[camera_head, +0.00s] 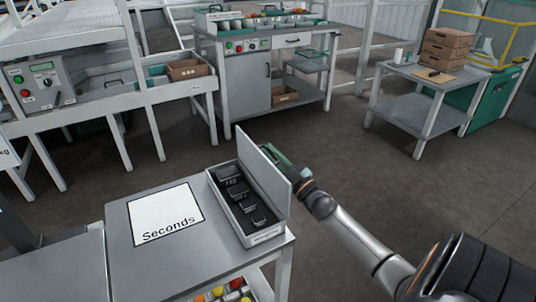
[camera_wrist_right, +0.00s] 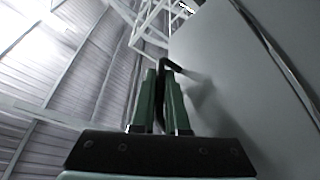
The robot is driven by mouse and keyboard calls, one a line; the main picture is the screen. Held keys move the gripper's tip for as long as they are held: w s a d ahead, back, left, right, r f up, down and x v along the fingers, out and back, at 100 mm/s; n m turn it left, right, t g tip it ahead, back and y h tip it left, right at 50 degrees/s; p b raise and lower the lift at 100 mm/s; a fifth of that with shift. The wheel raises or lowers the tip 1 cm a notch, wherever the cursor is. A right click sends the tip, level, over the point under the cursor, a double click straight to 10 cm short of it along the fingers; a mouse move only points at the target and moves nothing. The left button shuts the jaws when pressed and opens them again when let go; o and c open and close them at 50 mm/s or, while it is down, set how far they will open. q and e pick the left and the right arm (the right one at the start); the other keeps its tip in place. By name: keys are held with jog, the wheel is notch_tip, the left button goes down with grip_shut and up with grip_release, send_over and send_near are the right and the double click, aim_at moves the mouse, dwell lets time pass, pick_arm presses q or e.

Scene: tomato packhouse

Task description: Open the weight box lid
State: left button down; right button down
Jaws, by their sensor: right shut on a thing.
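The grey weight box (camera_head: 265,238) sits on the right part of a grey table. Several black weights (camera_head: 236,190) lie in a row inside it. Its lid (camera_head: 265,185) is raised, standing roughly upright along the box's right side. My right gripper (camera_head: 275,152) is at the lid's outer face, partly hidden behind it. In the right wrist view its green fingers (camera_wrist_right: 162,95) are shut on the lid's dark handle (camera_wrist_right: 168,66), beside the grey lid face (camera_wrist_right: 225,80). My left gripper is not in view.
A white sheet marked "Seconds" (camera_head: 165,213) lies left of the box. A lower shelf holds tomatoes (camera_head: 218,291). A bench with a cabinet (camera_head: 243,82) and a side table (camera_head: 405,88) with brown boxes (camera_head: 447,48) stand farther back. The floor between is clear.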

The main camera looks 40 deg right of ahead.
jog(key=shift+d, duration=0.1)
dwell(0.4)
jog(key=c, duration=1.2)
grip_release()
jog(key=shift+s+f, duration=0.1)
jog(key=p+v, duration=0.1)
jog(key=v, duration=1.1)
jog(key=shift+s, duration=0.2)
